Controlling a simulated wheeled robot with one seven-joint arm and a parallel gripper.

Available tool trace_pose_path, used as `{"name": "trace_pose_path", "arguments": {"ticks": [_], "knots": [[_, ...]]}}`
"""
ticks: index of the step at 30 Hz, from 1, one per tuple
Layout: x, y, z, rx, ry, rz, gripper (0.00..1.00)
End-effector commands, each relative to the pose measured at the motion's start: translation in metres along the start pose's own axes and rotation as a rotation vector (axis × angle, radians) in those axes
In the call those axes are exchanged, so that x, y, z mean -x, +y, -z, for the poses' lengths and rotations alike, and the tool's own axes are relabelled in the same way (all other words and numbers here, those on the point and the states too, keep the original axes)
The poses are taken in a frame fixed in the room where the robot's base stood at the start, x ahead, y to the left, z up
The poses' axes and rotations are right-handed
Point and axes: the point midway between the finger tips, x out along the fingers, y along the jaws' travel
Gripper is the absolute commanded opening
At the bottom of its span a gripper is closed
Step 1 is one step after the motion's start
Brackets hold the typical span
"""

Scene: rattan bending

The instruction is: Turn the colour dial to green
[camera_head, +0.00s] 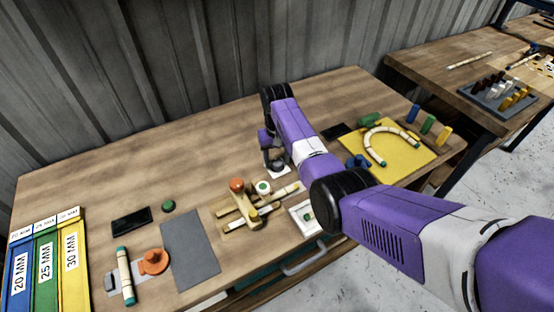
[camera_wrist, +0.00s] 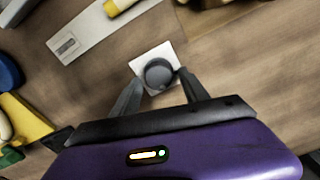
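The dial is a round dark grey knob (camera_wrist: 158,74) on a white square plate (camera_wrist: 141,66). In the head view the plate (camera_head: 285,174) shows beneath my gripper, near the middle of the table. My gripper (camera_wrist: 160,78) points down over the knob, with one finger on each side. The fingers are open, with small gaps to the knob. In the head view my gripper (camera_head: 275,163) partly hides the dial. I cannot make out a pointer or colour marks on it. A white-framed panel with a green patch (camera_head: 307,217) sits at the table's front.
A wooden jig with an orange knob (camera_head: 237,186) and a green-topped white round piece (camera_head: 263,187) stand left of my gripper. A yellow board (camera_head: 405,155) with a bent rattan piece (camera_head: 380,133) lies right. A grey mat (camera_head: 190,250) lies left. The back left tabletop is clear.

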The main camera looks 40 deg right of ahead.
Motion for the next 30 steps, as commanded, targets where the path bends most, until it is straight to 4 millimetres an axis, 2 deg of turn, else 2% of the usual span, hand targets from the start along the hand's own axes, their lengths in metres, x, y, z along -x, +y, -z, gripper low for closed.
{"name": "trace_pose_path", "arguments": {"ticks": [11,14,24,30], "knots": [[0.002,0.0,-0.001,0.0,-0.002,0.0,0.57],[0.011,0.0,0.0,0.0,0.0,0.0,0.57],[0.064,0.0,0.001,0.0,0.001,0.001,0.57],[0.076,0.0,-0.001,0.0,-0.002,0.0,0.57]]}}
